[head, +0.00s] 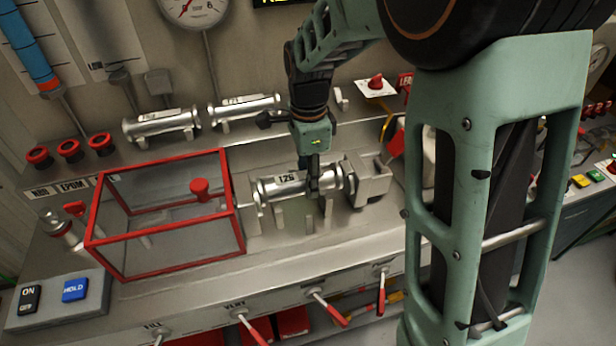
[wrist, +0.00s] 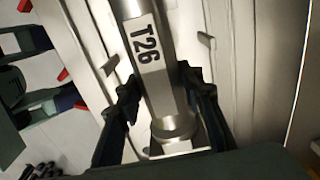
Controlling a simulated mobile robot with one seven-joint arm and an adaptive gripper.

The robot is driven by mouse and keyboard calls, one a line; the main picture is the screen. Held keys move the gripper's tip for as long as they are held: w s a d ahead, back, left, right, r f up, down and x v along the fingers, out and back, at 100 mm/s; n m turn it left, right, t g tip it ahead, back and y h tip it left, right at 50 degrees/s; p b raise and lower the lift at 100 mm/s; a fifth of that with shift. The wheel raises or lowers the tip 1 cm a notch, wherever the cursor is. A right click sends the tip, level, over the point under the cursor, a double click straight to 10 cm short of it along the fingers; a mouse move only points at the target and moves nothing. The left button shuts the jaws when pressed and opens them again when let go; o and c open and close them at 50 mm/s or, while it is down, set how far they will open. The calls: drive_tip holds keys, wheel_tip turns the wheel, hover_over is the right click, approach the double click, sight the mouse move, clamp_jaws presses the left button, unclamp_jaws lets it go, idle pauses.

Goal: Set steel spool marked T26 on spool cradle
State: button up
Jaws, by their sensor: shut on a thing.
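The steel spool marked T26 (head: 283,188) is a shiny cylinder with flanged ends, lying roughly level above the bench's front deck. My gripper (head: 314,187) comes down from above and is shut on it near its right end. In the wrist view my gripper's dark fingers (wrist: 165,100) lie on both sides of the spool (wrist: 160,85), with the T26 label facing the camera. Small upright metal posts (head: 280,221) stand just below and in front of the spool; they look like the spool cradle. I cannot tell whether the spool touches them.
A grey block (head: 369,181) stands close to the spool's right end. A red-framed clear box (head: 236,205) stands to the left. Two other steel spools (head: 161,124) (head: 245,107) rest on the back ledge. Red-handled levers (head: 328,308) line the front edge.

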drive_tip(key=shift+f, duration=0.15)
drive_tip(key=shift+f+b, duration=0.35)
drive_tip(key=shift+f, duration=0.05)
drive_tip(key=shift+f, duration=0.15)
idle(0.5)
drive_tip(key=shift+f, duration=0.3)
drive_tip(key=o, duration=1)
drive_tip(key=shift+o, duration=0.3)
drive_tip(key=o, duration=0.5)
